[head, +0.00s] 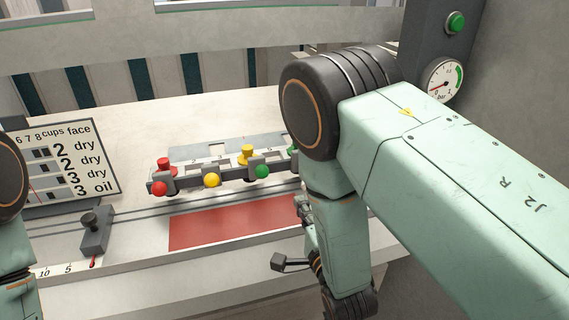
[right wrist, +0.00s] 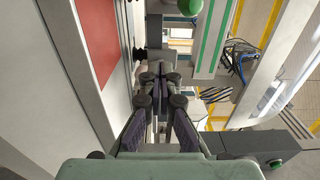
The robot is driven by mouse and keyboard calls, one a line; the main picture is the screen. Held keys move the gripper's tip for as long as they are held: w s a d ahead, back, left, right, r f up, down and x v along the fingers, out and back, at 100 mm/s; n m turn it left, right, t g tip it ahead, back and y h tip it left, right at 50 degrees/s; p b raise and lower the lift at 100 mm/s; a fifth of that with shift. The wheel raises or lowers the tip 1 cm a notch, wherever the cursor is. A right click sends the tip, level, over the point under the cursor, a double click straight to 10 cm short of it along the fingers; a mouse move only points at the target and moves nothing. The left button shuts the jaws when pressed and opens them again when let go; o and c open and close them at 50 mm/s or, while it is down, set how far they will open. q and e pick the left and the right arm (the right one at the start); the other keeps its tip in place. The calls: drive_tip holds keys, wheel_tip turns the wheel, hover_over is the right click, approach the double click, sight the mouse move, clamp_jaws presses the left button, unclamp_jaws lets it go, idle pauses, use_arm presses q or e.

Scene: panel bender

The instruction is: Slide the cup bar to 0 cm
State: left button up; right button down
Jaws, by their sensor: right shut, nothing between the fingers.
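The cup bar (head: 225,180) is a dark bar across the middle of the head view. It carries red, yellow and green knobs, and its right end is hidden behind my right arm. A dark slider block (head: 96,238) with a black knob and red pointer stands at the left. My left gripper is out of view.
A red panel (head: 225,227) lies in front of the bar, also at the left of the right wrist view (right wrist: 95,40). A sign (head: 75,160) stands at the left. A gauge (head: 443,81) and green button (head: 456,23) are upper right. A dark knob (right wrist: 139,54) is close to the fingers.

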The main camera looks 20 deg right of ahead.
sight(280, 164)
drive_tip(key=w, duration=1.3)
drive_tip(key=shift+w+a+f, duration=0.15)
drive_tip(key=shift+w+a, duration=0.05)
drive_tip(key=shift+w, duration=0.1)
drive_tip(key=shift+s, duration=0.1)
